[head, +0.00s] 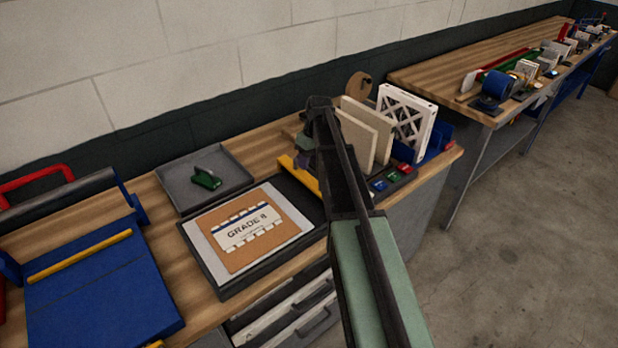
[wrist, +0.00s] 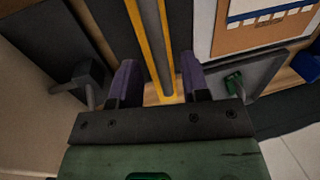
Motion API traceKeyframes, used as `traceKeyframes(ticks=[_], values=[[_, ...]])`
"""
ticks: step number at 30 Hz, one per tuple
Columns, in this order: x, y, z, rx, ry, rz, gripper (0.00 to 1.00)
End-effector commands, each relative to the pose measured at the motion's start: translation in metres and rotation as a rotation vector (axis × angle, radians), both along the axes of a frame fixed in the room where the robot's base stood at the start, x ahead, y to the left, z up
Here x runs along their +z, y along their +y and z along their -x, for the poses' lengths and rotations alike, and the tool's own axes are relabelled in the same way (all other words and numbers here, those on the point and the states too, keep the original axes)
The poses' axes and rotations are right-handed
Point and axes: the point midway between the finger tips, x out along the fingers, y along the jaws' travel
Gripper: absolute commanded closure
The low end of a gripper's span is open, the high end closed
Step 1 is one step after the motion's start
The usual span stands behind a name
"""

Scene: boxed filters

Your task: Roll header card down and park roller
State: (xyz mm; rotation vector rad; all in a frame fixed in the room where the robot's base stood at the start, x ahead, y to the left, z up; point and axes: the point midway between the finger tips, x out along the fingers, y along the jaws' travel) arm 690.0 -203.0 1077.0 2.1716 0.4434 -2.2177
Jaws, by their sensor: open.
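The header card (head: 246,228) is white with a blue stripe and reads GRADE 8. It lies flat on a brown board (head: 232,262), and part of it shows at the top right of the wrist view (wrist: 270,14). A small green-handled tool (head: 206,178), which looks like the roller, lies in a shallow grey tray (head: 176,180) behind the card. It also shows in the wrist view (wrist: 235,84). My gripper (wrist: 160,82) is open, its two purple fingers either side of a yellow strip (wrist: 160,50). In the head view my arm partly hides the gripper, right of the card.
A blue fixture (head: 95,295) with a yellow bar fills the bench's left side. Upright tan panels and a white lattice-faced filter (head: 408,118) stand to the right, beside several coloured blocks. A tape roll (head: 360,88) is behind them. A second bench (head: 425,75) stands farther right.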

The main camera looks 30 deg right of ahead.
Motion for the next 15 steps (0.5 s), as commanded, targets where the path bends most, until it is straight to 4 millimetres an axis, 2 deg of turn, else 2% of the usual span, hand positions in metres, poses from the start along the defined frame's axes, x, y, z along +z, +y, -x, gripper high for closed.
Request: traceKeyframes(ticks=[1, 2, 10, 15], values=[[-0.0137, 0.0014, 0.0005, 0.0, 0.0, 0.0, 0.58], [-0.0151, 0.002, 0.0005, 0.0, 0.0, 0.0, 0.58], [-0.0125, 0.0029, 0.0004, 0.0, 0.0, 0.001, 0.58], [-0.0124, 0.0029, 0.0003, -0.001, 0.0, 0.001, 0.84]])
